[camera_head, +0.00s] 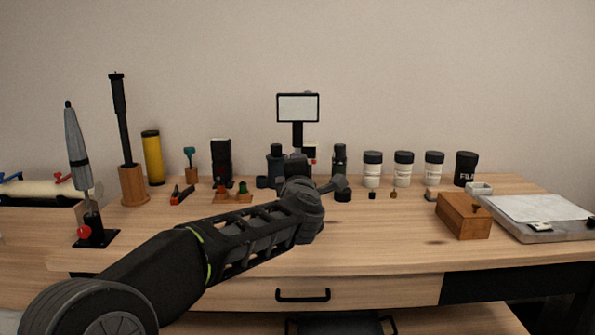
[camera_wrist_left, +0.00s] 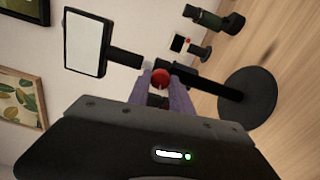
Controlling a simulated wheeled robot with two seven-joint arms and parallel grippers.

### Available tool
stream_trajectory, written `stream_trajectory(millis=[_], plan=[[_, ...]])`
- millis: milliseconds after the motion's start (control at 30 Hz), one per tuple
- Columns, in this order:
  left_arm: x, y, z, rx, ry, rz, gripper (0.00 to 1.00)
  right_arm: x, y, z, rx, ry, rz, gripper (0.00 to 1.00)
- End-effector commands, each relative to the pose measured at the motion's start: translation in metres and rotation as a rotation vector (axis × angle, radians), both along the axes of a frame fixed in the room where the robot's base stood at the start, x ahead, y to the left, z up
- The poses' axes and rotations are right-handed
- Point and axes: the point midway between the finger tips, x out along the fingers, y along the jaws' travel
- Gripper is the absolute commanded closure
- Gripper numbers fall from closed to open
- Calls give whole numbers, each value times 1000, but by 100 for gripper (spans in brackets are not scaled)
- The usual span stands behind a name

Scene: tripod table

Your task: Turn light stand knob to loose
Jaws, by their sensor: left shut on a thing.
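The light stand has a white rectangular panel (camera_head: 298,108) on a dark post. It also shows in the left wrist view, with its panel (camera_wrist_left: 84,43) at upper left and its round dark base (camera_wrist_left: 248,97) at right. The red knob (camera_wrist_left: 160,76) sits on the post, between the fingertips of my left gripper (camera_wrist_left: 163,84), which is shut on it. In the head view my left arm reaches over the table and hides the knob, the stand's lower part and the gripper's fingers. My right gripper is in neither view.
A small white-faced device (camera_wrist_left: 178,43) with a red part stands close beside the post. Dark bottles (camera_head: 339,160) and several white jars (camera_head: 372,169) stand to the right. A wooden box (camera_head: 463,216) sits farther right. The front middle of the table (camera_head: 380,245) is clear.

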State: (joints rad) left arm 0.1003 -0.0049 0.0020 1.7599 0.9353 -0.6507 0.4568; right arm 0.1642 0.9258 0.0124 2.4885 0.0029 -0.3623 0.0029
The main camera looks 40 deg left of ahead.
Motion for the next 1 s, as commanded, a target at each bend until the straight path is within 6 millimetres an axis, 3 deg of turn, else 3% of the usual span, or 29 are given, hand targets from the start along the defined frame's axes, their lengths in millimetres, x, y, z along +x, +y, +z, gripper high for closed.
stream_trajectory(millis=[233,267,500,800,1000], plan=[[0,0,-1,0,1,1,100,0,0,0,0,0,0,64],[0,0,-1,0,1,1,72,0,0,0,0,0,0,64],[0,0,-1,1,2,1,52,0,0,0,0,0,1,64],[-1,-1,0,2,1,0,52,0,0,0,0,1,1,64],[-16,-13,1,1,0,-2,52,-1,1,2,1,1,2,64]])
